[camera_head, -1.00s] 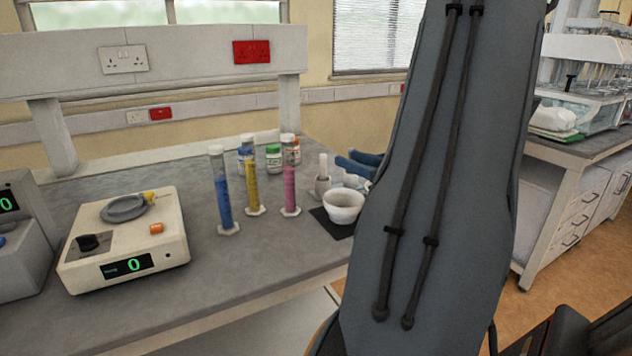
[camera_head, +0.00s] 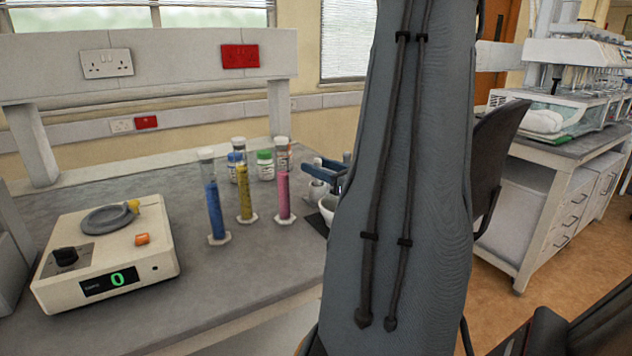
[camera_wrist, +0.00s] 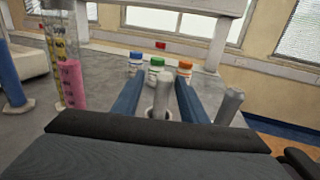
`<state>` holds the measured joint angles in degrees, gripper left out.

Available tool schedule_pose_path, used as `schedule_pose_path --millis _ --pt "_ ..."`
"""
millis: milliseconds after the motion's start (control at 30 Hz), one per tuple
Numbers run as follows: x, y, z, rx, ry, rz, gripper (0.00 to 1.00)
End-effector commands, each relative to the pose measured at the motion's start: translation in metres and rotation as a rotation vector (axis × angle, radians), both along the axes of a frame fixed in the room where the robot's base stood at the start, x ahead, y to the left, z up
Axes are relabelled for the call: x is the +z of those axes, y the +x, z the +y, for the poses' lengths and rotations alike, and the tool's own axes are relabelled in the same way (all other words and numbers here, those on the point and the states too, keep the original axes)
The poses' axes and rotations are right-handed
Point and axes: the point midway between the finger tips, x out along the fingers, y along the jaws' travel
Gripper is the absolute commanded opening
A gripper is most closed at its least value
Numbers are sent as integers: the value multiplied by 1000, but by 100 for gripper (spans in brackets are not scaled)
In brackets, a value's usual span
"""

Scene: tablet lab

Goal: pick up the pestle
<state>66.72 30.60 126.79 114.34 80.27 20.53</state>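The pestle (camera_wrist: 162,88) is a pale grey rod standing upright in a small round holder (camera_wrist: 150,113). In the head view, the pestle (camera_head: 317,163) and holder (camera_head: 317,188) show beside my blue fingers. My gripper (camera_wrist: 159,84) is open, with one finger on each side of the pestle in the wrist view. Gaps show between the rod and both fingers. My gripper (camera_head: 330,170) is partly hidden by my arm in the head view. The pestle's lower end is hidden in the holder.
A white mortar (camera_head: 326,210) is partly hidden behind my arm. Blue, yellow and pink (camera_head: 284,195) cylinders stand to the left. Several capped bottles (camera_head: 265,166) stand behind. A grey rod (camera_wrist: 231,105) stands right of my fingers. A hotplate (camera_head: 105,260) is at the front left.

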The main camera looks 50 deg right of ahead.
Motion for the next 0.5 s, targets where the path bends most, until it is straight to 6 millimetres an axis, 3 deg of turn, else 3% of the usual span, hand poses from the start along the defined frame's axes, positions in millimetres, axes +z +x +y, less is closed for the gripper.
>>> schedule_pose_path --millis 333,500 --pt "-3 42 -7 6 0 0 39" --pt "-3 52 -8 3 -1 0 39"
